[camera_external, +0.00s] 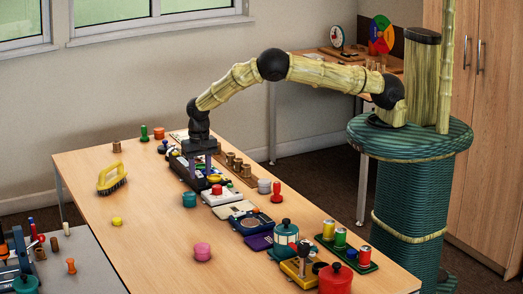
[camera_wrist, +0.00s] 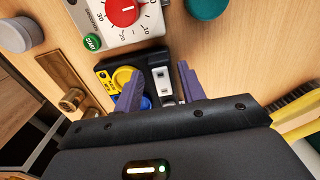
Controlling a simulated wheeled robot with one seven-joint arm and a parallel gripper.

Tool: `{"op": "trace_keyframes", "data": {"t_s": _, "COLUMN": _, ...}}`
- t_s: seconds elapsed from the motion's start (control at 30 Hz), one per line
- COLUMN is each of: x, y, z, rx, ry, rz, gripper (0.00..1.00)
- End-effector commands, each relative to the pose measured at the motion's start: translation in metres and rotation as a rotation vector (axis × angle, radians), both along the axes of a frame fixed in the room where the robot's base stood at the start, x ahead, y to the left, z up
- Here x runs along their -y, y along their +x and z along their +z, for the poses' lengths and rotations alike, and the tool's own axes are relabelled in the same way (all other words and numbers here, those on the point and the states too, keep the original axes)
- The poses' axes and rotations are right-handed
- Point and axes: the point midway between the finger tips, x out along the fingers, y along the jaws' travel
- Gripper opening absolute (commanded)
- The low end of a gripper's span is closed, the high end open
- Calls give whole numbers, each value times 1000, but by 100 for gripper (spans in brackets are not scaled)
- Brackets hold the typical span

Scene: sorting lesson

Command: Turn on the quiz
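A black device (camera_wrist: 105,68), which may be the quiz, lies below my gripper in the wrist view. It bears a yellow round part (camera_wrist: 122,77), a blue button (camera_wrist: 146,102) partly hidden by a finger, and a black-and-white switch-like part (camera_wrist: 164,84). My gripper (camera_wrist: 159,72) has purple fingers spread apart, with nothing held between them. The switch-like part shows between the fingers; contact cannot be told. In the external view, my gripper (camera_external: 201,164) points down over the long black device (camera_external: 181,170), near its yellow part (camera_external: 214,178).
A white timer with a red dial (camera_wrist: 122,10) and green START button (camera_wrist: 92,42) sits close by. A wooden block with brass knobs (camera_wrist: 62,80) is alongside. A yellow brush (camera_external: 112,178) lies at the left. The table's front left is mostly clear.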

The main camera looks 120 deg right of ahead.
Motion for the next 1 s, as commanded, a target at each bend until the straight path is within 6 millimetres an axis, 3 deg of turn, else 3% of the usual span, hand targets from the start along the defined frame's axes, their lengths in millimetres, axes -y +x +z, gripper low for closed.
{"op": "trace_keyframes", "data": {"t_s": 0.17, "x": 0, "y": 0, "z": 0, "rx": 0, "ry": 0, "rz": 0, "gripper": 40}}
{"op": "trace_keyframes", "data": {"t_s": 0.4, "x": 0, "y": 0, "z": 0, "rx": 0, "ry": 0, "rz": 0, "gripper": 0}}
{"op": "trace_keyframes", "data": {"t_s": 0.67, "x": 1, "y": 0, "z": 0, "rx": 1, "ry": 28, "rz": -2, "gripper": 0}}
{"op": "trace_keyframes", "data": {"t_s": 1.0, "x": 8, "y": 1, "z": 1, "rx": 3, "ry": 207, "rz": -2, "gripper": 0}}
